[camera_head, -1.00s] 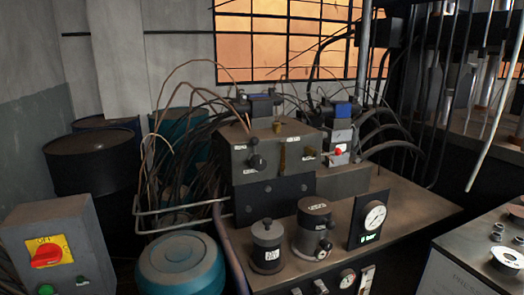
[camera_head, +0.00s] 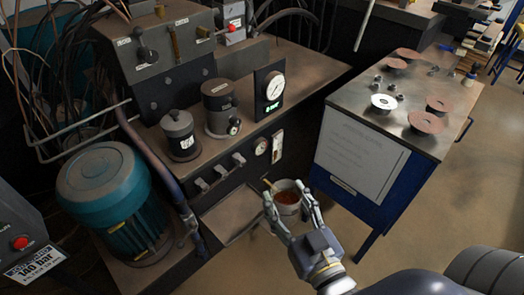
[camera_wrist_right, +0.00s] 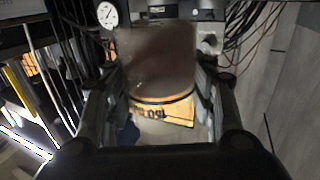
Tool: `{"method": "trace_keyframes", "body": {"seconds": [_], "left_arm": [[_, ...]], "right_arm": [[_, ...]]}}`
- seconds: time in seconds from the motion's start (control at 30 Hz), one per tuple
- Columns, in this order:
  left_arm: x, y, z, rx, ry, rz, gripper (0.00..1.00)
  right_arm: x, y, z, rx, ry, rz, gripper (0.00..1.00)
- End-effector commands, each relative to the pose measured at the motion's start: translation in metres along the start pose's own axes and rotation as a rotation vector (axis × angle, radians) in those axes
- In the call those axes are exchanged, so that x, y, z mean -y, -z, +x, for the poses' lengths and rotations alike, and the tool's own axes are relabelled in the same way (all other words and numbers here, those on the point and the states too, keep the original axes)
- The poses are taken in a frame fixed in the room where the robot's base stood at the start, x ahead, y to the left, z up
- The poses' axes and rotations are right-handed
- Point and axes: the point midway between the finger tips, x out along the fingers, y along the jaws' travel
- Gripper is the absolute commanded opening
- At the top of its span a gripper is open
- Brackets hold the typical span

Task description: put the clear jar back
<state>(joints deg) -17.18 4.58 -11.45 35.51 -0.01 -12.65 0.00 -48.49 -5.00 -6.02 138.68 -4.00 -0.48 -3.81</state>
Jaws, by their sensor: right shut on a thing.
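My right gripper (camera_head: 284,191) is shut on the clear jar (camera_head: 288,208), which has a pale rim and reddish-brown contents in the head view. The fingers grip it from both sides in front of the hydraulic bench. In the right wrist view the jar (camera_wrist_right: 160,65) fills the space between the fingers, looks brown, and has an orange label with dark print. I cannot tell whether anything touches its underside. My left gripper is out of view.
The hydraulic bench (camera_head: 300,70) carries two dark cylinders and a gauge (camera_head: 274,87). A metal tray (camera_head: 232,212) juts from its front. A blue-sided table (camera_head: 365,110) with several discs stands right. A teal motor (camera_head: 105,190) stands left.

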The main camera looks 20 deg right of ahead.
Motion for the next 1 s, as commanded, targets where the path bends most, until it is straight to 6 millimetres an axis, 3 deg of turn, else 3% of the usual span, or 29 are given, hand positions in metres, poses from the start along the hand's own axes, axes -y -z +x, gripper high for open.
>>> {"method": "trace_keyframes", "body": {"seconds": [0.27,1.0], "left_arm": [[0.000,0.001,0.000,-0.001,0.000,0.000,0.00],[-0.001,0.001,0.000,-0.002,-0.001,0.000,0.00]], "right_arm": [[0.016,0.007,0.008,-0.007,0.105,-0.004,0.18],[0.085,0.026,0.041,-0.004,0.554,-0.009,0.18]]}}
